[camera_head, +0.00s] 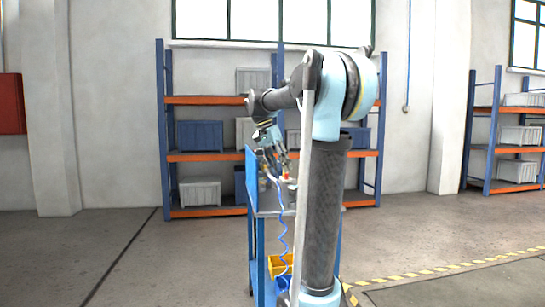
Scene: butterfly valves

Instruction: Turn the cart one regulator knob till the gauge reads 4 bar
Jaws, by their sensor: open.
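A blue cart (250,185) stands behind my arm, with a grey top and an upright blue panel at its left. A small orange-red part (285,176), which may be the regulator knob, shows above the cart top. My gripper (281,165) is open and points down, right at or just above this part. I cannot tell whether they touch. I cannot make out a gauge face or its reading. My arm hides the right side of the cart.
A coiled blue hose (283,235) hangs down the cart's front. A yellow bin (278,266) and a blue bin (283,284) sit low on the cart. A rack (220,156) with orange shelves stands behind. The floor to the left is clear.

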